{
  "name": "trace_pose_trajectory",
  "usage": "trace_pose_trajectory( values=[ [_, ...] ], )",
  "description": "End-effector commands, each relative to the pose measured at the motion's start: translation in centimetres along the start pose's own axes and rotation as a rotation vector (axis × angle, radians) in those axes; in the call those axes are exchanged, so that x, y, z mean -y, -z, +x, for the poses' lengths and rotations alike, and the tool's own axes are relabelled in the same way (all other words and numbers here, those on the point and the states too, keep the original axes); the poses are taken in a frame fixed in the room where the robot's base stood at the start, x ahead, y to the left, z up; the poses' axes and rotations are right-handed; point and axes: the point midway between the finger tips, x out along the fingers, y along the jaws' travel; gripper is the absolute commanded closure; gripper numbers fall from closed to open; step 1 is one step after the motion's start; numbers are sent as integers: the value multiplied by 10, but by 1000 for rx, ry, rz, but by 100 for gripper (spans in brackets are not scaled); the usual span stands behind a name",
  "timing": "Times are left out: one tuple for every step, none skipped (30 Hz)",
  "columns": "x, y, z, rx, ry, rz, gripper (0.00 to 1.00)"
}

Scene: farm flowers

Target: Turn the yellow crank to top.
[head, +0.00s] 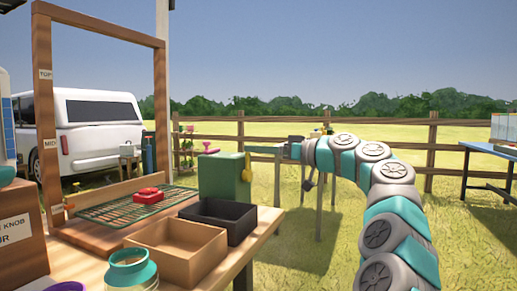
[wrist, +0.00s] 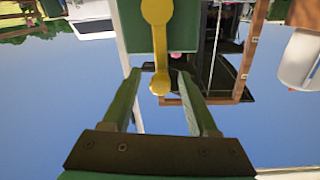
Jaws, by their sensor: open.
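The yellow crank (head: 246,168) is on the right side of a green box (head: 217,176) on the wooden table. Its arm appears to point up from the rounder hub. In the wrist view, which looks upside down, the crank (wrist: 158,40) runs from a hub at the top edge to a rounded handle end near the fingertips. My gripper (head: 268,149) is just right of the box at the height of the crank's upper end. In the wrist view my gripper (wrist: 160,75) is open, with the handle end between its fingers. I cannot tell whether they touch.
A black tray (head: 218,232) and a brown tray (head: 172,247) stand in front of the box. A red object (head: 149,195) lies on a green rack (head: 110,212). A wooden frame (head: 43,100) with TOP and MID labels stands left. Grass lies open right of the table.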

Motion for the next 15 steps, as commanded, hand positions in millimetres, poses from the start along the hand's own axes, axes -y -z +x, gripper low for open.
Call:
trace_pose_trajectory(
  values=[
    [0,0,3,1,0,0,41],
    [0,0,4,1,0,0,41],
    [0,0,4,1,0,0,41],
    [0,0,5,1,0,0,41],
    [0,0,5,1,1,0,41],
    [0,0,4,0,0,0,41],
    [0,0,4,1,0,0,41],
    [0,0,4,1,0,0,41],
    [0,0,4,1,0,0,43],
    [0,0,4,1,0,0,46],
    [0,0,4,1,0,0,50],
    [0,0,4,1,0,0,54],
    [0,0,4,1,0,0,58],
    [0,0,4,1,0,0,61],
    [0,0,4,1,0,0,65]
  ],
)
